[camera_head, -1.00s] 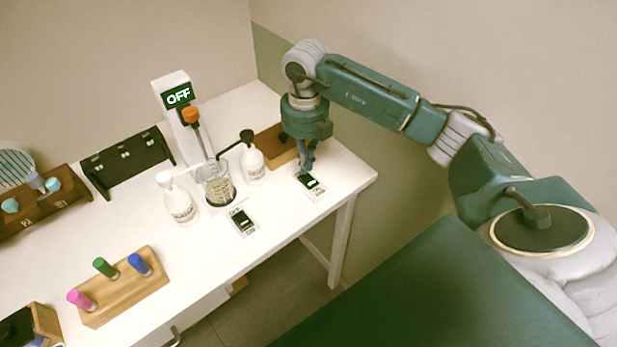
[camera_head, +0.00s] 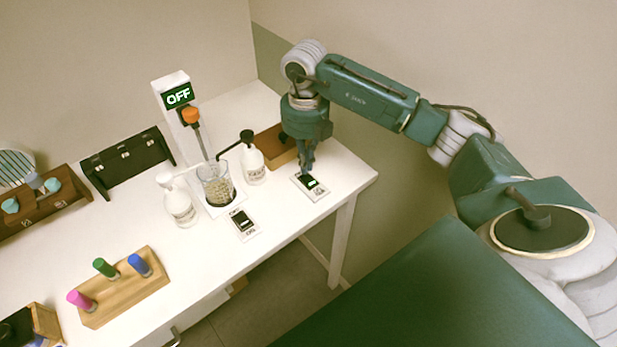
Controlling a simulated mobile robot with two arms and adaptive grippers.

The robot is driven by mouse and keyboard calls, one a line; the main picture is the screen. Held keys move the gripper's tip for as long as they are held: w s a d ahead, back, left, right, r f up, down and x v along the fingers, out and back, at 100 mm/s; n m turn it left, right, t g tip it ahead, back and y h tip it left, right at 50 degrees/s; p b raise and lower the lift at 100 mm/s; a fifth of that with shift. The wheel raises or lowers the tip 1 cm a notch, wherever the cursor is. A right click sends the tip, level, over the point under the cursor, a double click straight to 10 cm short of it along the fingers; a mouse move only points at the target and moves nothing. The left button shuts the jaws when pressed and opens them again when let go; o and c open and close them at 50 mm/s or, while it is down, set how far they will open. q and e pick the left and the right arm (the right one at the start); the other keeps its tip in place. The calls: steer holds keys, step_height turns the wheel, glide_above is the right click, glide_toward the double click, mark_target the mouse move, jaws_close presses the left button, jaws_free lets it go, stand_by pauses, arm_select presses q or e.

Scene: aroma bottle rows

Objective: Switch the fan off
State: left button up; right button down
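My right gripper (camera_head: 307,170) points straight down at the right end of the white table. Its fingers look closed together and empty, with the tips at or just above the right switch plate (camera_head: 299,181); contact cannot be told. This plate has a dark rocker with a light green-white mark, partly hidden by the fingers. A second switch plate (camera_head: 244,225) with a dark rocker lies to its left, in front of the beaker. Their labels are too small to read. A round striped thing (camera_head: 14,168), perhaps the fan, is cut by the left edge. My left gripper is not in view.
A stirrer stand with a display reading OFF (camera_head: 178,96) rises behind a glass beaker (camera_head: 216,186). White bottles (camera_head: 180,207) (camera_head: 253,166) flank it. A brown block (camera_head: 275,148) sits behind my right gripper. Wooden racks and a black rack (camera_head: 128,164) stand left.

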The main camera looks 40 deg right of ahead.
mark_target(306, 176)
steer(key=shift+s+f+b, duration=0.1)
steer(key=shift+f+b, duration=0.95)
steer(key=shift+f, duration=0.4)
stand_by(0.5)
steer(key=shift+r+p, duration=0.7)
steer(key=shift+r, duration=0.15)
steer(key=shift+r+p, duration=1.7)
steer(key=shift+r, duration=1)
